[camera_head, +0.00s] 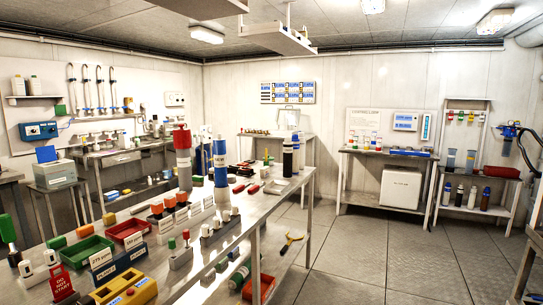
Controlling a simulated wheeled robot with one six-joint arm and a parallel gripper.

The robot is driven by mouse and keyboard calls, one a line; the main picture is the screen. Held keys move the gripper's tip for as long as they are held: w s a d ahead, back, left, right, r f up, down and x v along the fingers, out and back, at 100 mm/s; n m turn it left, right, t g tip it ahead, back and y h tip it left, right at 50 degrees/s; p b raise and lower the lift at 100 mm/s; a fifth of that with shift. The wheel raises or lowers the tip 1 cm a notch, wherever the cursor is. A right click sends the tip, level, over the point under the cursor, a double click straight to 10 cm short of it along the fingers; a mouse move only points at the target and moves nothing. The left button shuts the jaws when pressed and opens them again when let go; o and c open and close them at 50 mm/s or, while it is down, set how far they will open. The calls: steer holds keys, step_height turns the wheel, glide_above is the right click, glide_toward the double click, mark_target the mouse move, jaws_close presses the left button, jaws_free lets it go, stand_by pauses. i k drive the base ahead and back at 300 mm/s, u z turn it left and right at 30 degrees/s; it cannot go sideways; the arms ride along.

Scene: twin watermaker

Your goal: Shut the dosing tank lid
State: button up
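A grey box-shaped tank (55,175) stands on a small metal stand at the left, by the wall. A blue panel (46,154) stands up at its top and looks like a raised lid, but no label is readable, so I cannot tell for certain that this is the dosing tank. A pale jug-like vessel (288,117) stands on the back bench; whether it has a lid is too small to tell. My gripper is not in view.
A long metal bench (208,258) crowded with trays, bottles and blocks fills the left foreground. Orange-handled pliers (291,243) are near its right side. The floor (400,245) to the right is open. Side benches (390,153) line the far wall.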

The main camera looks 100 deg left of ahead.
mark_target(46, 154)
steer(key=u, duration=2.8)
steer(key=i, duration=4.65)
